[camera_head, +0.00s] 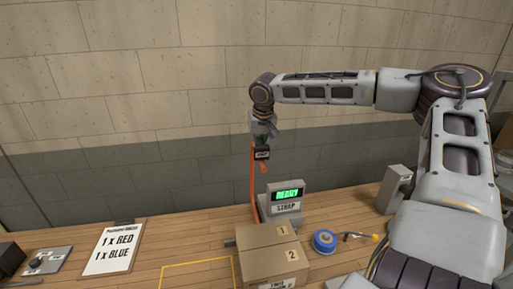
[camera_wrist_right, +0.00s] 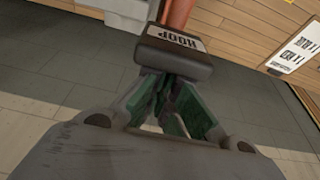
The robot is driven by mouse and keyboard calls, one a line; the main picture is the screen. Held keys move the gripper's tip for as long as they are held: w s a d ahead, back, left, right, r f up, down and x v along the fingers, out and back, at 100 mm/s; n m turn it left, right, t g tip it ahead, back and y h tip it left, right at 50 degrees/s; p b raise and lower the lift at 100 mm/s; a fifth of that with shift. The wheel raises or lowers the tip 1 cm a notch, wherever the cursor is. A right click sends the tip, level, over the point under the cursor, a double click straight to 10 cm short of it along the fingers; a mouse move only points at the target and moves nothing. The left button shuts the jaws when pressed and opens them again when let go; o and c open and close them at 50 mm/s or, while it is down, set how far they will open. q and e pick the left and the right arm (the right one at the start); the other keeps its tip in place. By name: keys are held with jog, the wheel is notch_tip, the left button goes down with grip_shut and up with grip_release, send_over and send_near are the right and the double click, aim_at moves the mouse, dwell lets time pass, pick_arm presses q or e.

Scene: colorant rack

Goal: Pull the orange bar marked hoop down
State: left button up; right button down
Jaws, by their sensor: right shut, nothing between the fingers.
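The orange bar (camera_head: 252,190) rises from beside the display unit, with a dark block marked HOOP (camera_head: 262,154) near its top. In the right wrist view the HOOP block (camera_wrist_right: 172,56) lies just beyond my fingertips, with part of the orange bar (camera_wrist_right: 178,14) behind it. My right gripper (camera_head: 264,136) is right above the block in the head view. In the wrist view its green-padded fingers (camera_wrist_right: 166,86) come together at the block's edge, shut with nothing between them. Whether they touch the block I cannot tell. My left gripper is not in view.
A cardboard box (camera_head: 270,262) stands on the wooden table in front of the bar. A display unit (camera_head: 286,200) reads READY. A blue tape roll (camera_head: 324,241) lies right of the box. A sign (camera_head: 115,248) and a switch panel (camera_head: 47,261) lie at left.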

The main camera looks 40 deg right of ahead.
aim_at(264, 168)
jog(key=shift+s+a, duration=0.1)
jog(key=shift+s+a+f, duration=0.15)
jog(key=shift+s+a, duration=0.5)
jog(key=shift+s, duration=0.55)
jog(key=shift+s+a+f, duration=0.15)
jog(key=shift+s+a, duration=0.5)
jog(key=shift+s, duration=0.5)
jog(key=shift+s+a+f, duration=0.15)
jog(key=shift+s+a, duration=0.5)
jog(key=shift+s, duration=0.65)
